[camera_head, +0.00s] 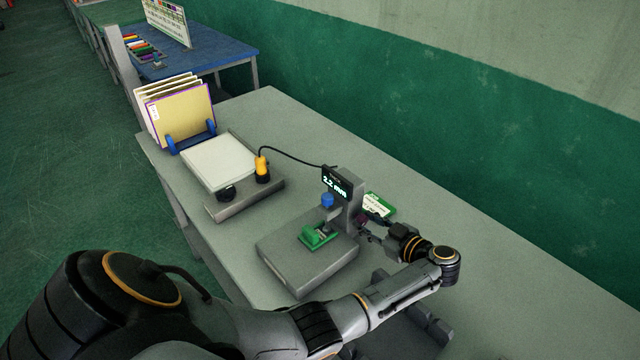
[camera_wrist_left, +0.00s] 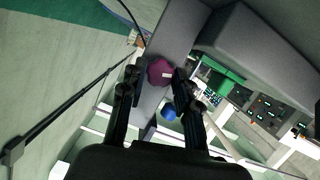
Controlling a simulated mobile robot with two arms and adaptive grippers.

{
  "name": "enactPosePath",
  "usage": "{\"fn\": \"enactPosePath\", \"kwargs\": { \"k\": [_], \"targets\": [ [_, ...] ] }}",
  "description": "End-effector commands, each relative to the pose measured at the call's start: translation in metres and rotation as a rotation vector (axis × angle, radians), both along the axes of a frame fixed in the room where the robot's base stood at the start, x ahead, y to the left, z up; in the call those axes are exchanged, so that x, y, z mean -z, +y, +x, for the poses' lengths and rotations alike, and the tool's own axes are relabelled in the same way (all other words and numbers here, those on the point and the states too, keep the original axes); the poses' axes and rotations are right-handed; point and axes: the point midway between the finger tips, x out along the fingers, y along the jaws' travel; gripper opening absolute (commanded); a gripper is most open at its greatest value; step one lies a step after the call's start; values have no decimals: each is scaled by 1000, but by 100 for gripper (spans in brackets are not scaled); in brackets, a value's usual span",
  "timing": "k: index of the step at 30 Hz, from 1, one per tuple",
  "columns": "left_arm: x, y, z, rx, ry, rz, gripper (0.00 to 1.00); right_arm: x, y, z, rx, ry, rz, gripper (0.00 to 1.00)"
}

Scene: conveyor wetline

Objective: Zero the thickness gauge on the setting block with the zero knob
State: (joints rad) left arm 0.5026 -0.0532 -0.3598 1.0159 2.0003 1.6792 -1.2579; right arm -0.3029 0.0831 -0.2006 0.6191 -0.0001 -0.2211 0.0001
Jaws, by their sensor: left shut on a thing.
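The thickness gauge (camera_head: 352,208) stands on the grey bench, with a lit display (camera_head: 337,183) that seems to read about 2.2. A blue knob (camera_head: 327,200) is on its front; it also shows in the left wrist view (camera_wrist_left: 170,112). A green block (camera_head: 318,236), apparently the setting block, sits on the gauge's base under the blue knob. My left gripper (camera_head: 366,227) is at the gauge's right side, shut on a maroon knob (camera_wrist_left: 160,70) with a small pale mark. The knob lies between its fingertips in the left wrist view. My right gripper is not in view.
A green-and-white card (camera_head: 378,204) lies behind the gauge. The bench's far right is clear.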

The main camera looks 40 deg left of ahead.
Motion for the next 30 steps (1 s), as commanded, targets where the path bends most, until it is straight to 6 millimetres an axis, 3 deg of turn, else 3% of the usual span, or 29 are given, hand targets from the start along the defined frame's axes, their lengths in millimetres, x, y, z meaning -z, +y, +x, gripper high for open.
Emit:
{"fn": "enactPosePath", "kwargs": {
  "k": [12,25,30],
  "targets": [
    [-1,-1,2,1,194,25,9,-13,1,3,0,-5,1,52],
    [-1,-1,2,1,241,32,9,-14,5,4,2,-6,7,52],
    [0,-2,4,0,415,55,9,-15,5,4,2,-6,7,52]
  ]
}}
